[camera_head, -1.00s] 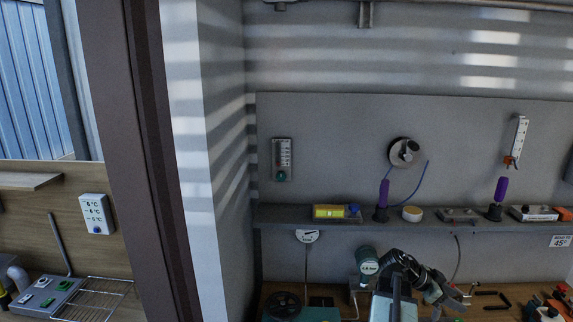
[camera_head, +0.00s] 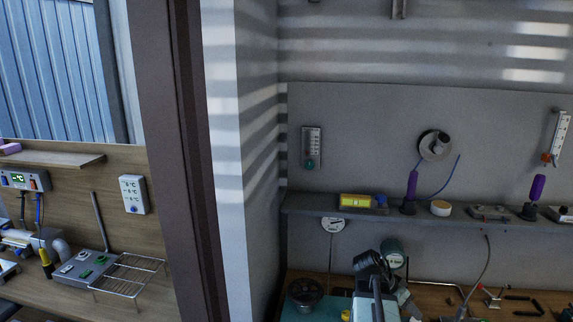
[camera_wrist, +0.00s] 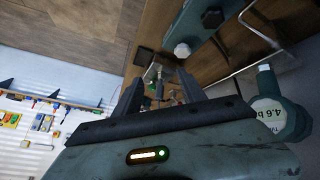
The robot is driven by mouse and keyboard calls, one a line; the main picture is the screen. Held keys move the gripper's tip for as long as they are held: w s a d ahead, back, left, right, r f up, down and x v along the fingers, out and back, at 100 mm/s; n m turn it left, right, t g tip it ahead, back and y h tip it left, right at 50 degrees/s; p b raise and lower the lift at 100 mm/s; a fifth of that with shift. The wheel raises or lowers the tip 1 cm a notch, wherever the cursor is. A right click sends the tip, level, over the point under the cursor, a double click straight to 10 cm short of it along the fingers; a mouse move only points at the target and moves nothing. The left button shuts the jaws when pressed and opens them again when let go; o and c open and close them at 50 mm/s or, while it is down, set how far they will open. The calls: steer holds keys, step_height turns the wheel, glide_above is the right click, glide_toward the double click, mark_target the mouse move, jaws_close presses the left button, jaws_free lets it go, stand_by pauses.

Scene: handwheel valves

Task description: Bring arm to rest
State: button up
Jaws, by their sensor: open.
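My arm (camera_head: 374,286) rises at the bottom middle of the head view, over the bench, with its upper links folded close together. My gripper's fingertips cannot be made out there. In the wrist view my gripper (camera_wrist: 160,92) shows as two dark fingers set well apart. Nothing is held between them; only distant, blurred bench items show beyond. The picture is tilted, with the wooden bench edge running steeply.
A grey shelf (camera_head: 300,203) carries a yellow level (camera_head: 356,201), purple-handled tools (camera_head: 411,187) and a tape roll (camera_head: 440,208). A dark round wheel (camera_head: 305,293) is left of my arm. A brown post (camera_head: 182,160) separates the left bench with its wire rack (camera_head: 130,273).

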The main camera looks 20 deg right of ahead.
steer(key=w+a+f+n+t+y+b, duration=0.1)
steer(key=w+a+f+n, duration=0.2)
steer(key=a, duration=0.3)
steer(key=w+a+f+n+y+b, duration=0.1)
steer(key=w+a+f+n, duration=0.1)
steer(key=w+a, duration=0.35)
steer(key=w+a+f+n+t+y+b, duration=0.1)
steer(key=w+a+f+n, duration=0.15)
steer(key=a, duration=0.55)
steer(key=a+f+n+y+b, duration=0.1)
steer(key=a+n, duration=0.4)
steer(key=a, duration=0.8)
steer(key=w+a+f+n+y+b, duration=0.1)
steer(key=a+n, duration=0.4)
steer(key=a, duration=0.8)
step_height(320, 180, down, 3)
steer(key=shift+w+a+r+t+y+b, duration=0.1)
steer(key=shift+w+a+t+y+b, duration=0.15)
steer(key=shift+y+b, duration=0.65)
